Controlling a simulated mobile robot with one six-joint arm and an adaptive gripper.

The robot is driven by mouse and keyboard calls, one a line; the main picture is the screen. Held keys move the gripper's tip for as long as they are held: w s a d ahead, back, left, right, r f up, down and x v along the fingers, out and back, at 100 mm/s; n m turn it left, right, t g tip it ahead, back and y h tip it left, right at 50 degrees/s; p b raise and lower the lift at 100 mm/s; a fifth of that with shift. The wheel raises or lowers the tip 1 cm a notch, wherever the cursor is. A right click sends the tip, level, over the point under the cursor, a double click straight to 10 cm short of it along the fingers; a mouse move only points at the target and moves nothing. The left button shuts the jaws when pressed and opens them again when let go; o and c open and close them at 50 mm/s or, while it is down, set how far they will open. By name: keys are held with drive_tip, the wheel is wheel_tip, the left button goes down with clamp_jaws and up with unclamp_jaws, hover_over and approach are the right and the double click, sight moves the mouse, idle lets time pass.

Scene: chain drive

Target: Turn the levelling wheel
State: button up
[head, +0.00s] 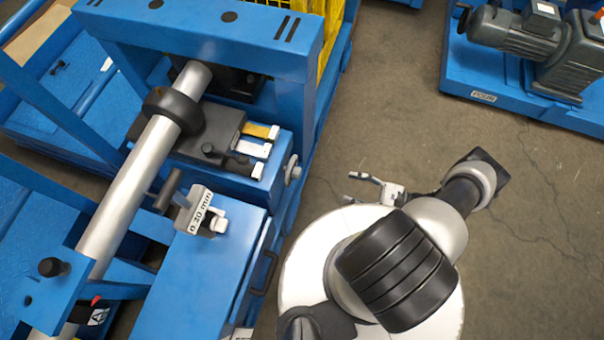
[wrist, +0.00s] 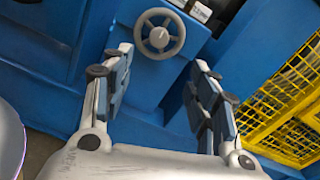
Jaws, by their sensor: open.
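The levelling wheel is a small grey spoked handwheel on a blue face; in the wrist view the levelling wheel (wrist: 159,34) is at the top centre, nearly face on. In the head view the levelling wheel (head: 292,170) shows edge on at the right side of the blue machine block. My gripper (head: 356,188) is to the right of it, apart from it across a gap. In the wrist view my gripper (wrist: 160,60) is open and empty, with a finger on each side below the wheel. Neither finger touches the wheel.
A blue machine frame (head: 220,30) with a silver shaft (head: 125,200) fills the left. A blue box (head: 205,270) with a black handle stands below the wheel. A yellow mesh guard (wrist: 295,100) is at the right in the wrist view. A grey motor (head: 520,35) is at the upper right.

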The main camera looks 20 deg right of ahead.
sight(295, 172)
drive_tip(key=x, duration=1.7)
drive_tip(key=shift+a+f, duration=0.15)
drive_tip(key=shift+a, duration=0.2)
drive_tip(key=shift+w, duration=0.15)
drive_tip(key=shift+c, duration=0.6)
drive_tip(key=c, duration=0.9)
